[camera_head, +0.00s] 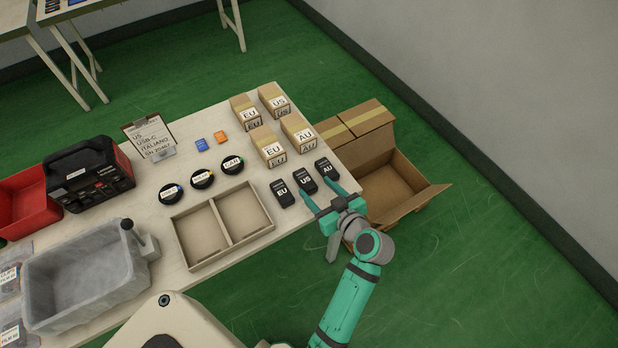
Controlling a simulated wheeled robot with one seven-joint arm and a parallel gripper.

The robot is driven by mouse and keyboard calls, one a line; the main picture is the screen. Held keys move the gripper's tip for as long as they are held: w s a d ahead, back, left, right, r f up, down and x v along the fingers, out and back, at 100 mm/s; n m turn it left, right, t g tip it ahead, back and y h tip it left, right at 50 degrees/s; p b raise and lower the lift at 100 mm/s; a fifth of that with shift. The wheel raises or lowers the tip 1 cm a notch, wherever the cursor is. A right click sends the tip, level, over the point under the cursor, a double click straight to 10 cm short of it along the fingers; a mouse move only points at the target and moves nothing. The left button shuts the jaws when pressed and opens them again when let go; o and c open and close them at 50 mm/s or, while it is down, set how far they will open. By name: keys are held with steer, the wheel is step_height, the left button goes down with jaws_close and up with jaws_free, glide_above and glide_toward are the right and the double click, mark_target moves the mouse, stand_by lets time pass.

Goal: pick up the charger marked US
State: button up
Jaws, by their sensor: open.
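Three black chargers lie in a row near the right edge of the table. The charger marked US (305,180) is the middle one, between the charger marked EU (283,193) on its left and the charger marked AU (326,168) on its right. My gripper (315,187) is open and empty, with its teal fingers at the near side of the US and AU chargers. One fingertip is close to the near end of the US charger, the other near the AU charger. I cannot tell how high the fingertips are or whether they touch anything.
Boxes marked EU (273,149), US (275,101) and AU (299,131) stand behind the chargers. A two-compartment tray (222,225) and round black items (202,179) are to the left. A sign (150,139) stands farther left. An open carton (393,190) is beyond the table's right edge.

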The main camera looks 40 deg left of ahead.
mark_target(305, 179)
steer(key=a, duration=0.1)
steer(key=a+f, duration=0.1)
steer(key=shift+a, duration=0.3)
steer(key=shift+x, duration=2.5)
steer(key=shift+w, duration=0.25)
steer(key=shift+c, duration=0.6)
steer(key=shift+r, duration=0.1)
steer(key=c, duration=1.2)
steer(key=shift+o, duration=0.2)
